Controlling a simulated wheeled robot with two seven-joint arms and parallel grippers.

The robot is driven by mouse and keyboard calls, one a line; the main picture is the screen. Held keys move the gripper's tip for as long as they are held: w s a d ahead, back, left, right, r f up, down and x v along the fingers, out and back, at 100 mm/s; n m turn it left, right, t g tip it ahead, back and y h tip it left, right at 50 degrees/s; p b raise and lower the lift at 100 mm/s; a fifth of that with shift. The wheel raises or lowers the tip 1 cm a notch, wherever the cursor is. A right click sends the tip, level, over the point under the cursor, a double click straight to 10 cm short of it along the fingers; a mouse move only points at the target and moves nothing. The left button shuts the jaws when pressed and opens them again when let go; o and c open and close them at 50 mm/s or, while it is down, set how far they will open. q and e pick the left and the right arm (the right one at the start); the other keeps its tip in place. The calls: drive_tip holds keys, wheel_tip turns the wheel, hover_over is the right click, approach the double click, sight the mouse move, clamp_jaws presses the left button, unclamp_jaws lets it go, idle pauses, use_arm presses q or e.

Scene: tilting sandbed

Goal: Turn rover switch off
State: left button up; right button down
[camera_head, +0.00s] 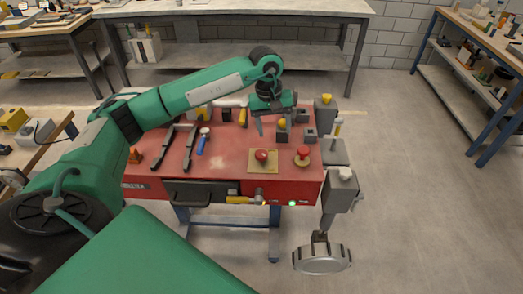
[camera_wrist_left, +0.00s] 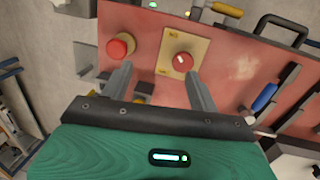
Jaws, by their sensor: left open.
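The rotary switch is a round red knob (camera_head: 261,156) with a small white mark, on a tan plate (camera_head: 252,168) near the front right of the red bench top. In the left wrist view the knob (camera_wrist_left: 184,62) shows beyond the fingers, nearer the picture-right finger. I take this knob to be the rover switch; its label is too small to read. My left gripper (camera_head: 275,125) is open and empty, above the bench behind the knob and apart from it. Both fingers (camera_wrist_left: 158,77) show in the wrist view. My right gripper is not in view.
A red mushroom button (camera_head: 302,154) on a yellow base stands close right of the switch plate. Grey blocks (camera_head: 309,135) stand behind it. Black-handled tools (camera_head: 188,147) and a blue-handled tool (camera_head: 203,143) lie left. A grey post with a round metal disc (camera_head: 322,260) stands at the right.

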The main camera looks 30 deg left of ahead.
sight(262, 153)
use_arm(q)
drive_tip(key=a+r+y, duration=0.1)
drive_tip(key=a+y, duration=0.1)
drive_tip(key=a, duration=0.2)
wheel_tip(262, 153, down, 13)
drive_tip(key=p, duration=0.3)
drive_tip(key=shift+a+f+p, duration=0.1)
drive_tip(key=shift+p, duration=0.25)
drive_tip(key=c, duration=1)
drive_tip(key=shift+o, duration=0.2)
